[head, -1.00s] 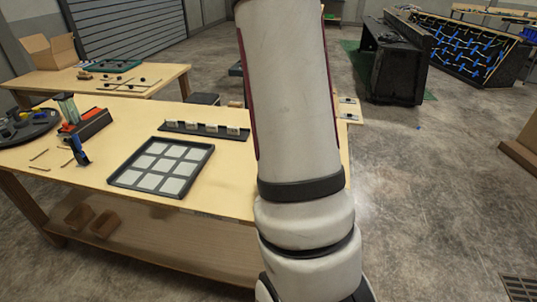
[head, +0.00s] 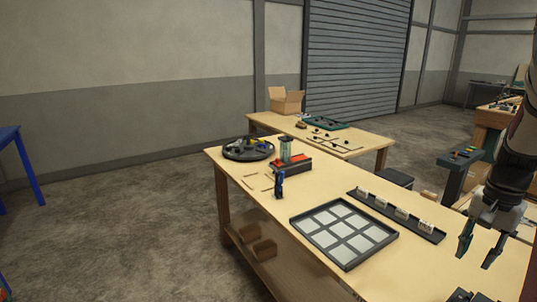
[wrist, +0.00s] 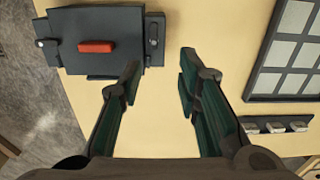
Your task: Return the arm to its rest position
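My gripper (head: 476,258) hangs at the right edge of the head view, above the near right part of the wooden workbench (head: 278,222). Its two dark green fingers are apart with nothing between them. In the wrist view the open gripper (wrist: 160,72) points down over bare bench top. A dark box with a red bar (wrist: 97,47) lies at the upper left there, beyond the left finger. Only part of my arm shows, at the head view's right edge; the rest is out of frame.
A dark tray of pale square tiles (head: 343,232) and a dark rail with several small white blocks (head: 396,212) lie on the bench. A round dark tray (head: 248,150) and a red-topped box (head: 291,163) stand at its far left. A second table (head: 372,153) stands behind.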

